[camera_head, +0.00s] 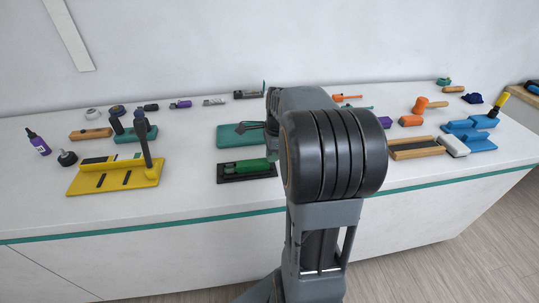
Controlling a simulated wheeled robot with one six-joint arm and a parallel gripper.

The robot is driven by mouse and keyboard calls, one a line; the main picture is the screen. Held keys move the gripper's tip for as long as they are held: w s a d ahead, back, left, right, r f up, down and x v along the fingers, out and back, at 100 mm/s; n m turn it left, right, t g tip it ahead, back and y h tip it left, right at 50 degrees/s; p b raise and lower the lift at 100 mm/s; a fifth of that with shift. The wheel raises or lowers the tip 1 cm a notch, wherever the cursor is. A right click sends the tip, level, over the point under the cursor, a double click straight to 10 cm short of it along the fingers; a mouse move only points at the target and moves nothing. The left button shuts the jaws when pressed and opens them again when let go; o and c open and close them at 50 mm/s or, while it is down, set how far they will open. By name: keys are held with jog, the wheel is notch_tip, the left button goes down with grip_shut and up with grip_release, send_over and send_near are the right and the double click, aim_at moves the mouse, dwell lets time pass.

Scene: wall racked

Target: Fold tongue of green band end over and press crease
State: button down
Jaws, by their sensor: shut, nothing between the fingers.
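A green band (120,229) runs along the front edge of the white counter, passing behind my arm in the middle. I cannot make out a folded end or tongue on it. A green piece (246,166) also lies on a black rectangular base (232,179) just left of my arm; I cannot tell whether it is a band. My arm stands in the centre, its large dark joint hiding the counter behind it. My gripper is not visible, hidden behind the arm.
A yellow mitre-box-like tool (115,184) stands at left, a teal block (228,137) behind the green piece. A wooden-and-white block (416,152), orange mallet (420,106) and blue tools (470,138) are at right. Bare counter shows between yellow tool and black base.

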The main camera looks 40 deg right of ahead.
jog(key=shift+a, duration=0.1)
jog(key=shift+w+a, duration=0.2)
jog(key=shift+a, duration=0.1)
jog(key=shift+a+f, duration=0.1)
jog(key=shift+a, duration=0.05)
jog(key=shift+w+a, duration=0.2)
jog(key=shift+a, duration=0.05)
jog(key=shift+f, duration=0.1)
jog(key=shift+w+a+f, duration=0.15)
jog(key=shift+a+f, duration=0.05)
jog(key=shift+a, duration=0.15)
jog(key=shift+f, duration=0.1)
dwell(0.4)
jog(key=shift+w+a+f, duration=0.2)
jog(key=shift+a+f, duration=0.05)
jog(key=shift+a, duration=0.05)
